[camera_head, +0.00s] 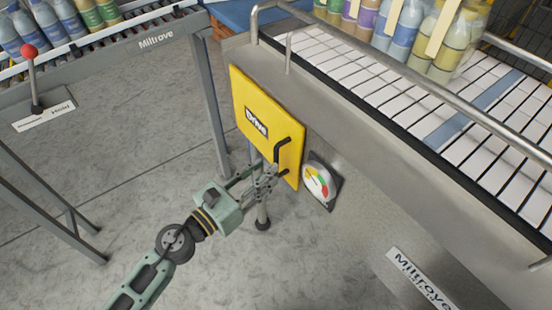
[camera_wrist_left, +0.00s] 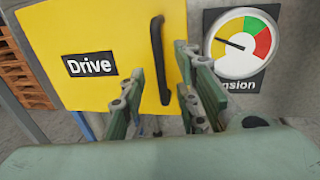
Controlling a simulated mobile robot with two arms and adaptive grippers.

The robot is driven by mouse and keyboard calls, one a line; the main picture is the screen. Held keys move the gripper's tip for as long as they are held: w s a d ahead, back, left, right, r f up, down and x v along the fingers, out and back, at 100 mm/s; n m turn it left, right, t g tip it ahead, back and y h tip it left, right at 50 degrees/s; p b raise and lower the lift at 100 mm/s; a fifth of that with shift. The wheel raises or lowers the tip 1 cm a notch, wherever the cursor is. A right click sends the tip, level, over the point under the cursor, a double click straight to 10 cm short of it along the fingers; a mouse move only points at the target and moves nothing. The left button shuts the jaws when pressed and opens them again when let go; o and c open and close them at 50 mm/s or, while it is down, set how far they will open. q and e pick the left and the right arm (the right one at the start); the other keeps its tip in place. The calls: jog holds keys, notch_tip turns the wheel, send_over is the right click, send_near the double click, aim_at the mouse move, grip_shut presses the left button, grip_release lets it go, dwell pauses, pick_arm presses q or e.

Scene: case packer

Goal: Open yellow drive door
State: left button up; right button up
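The yellow drive door (camera_head: 262,122) is a square panel with a black "Drive" label on the side of the grey conveyor body. It looks shut and flush. Its black bar handle (camera_head: 283,150) stands upright near the right edge. My left gripper (camera_head: 270,175) is in front of the lower right part of the door, near the handle. In the left wrist view the door (camera_wrist_left: 105,30) fills the left and middle. My right gripper is in no view.
A round tension gauge (camera_head: 319,182) sits just right of the door. A grey conveyor leg (camera_head: 210,105) stands left of it. Bottles (camera_head: 405,30) stand on the conveyor above. A red-knobbed lever (camera_head: 31,75) is at the far left.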

aim_at(276, 174)
pick_arm(q)
jog(key=p+x, duration=0.1)
jog(key=x, duration=0.4)
jog(key=shift+w+d, duration=0.15)
grip_shut()
dwell(0.4)
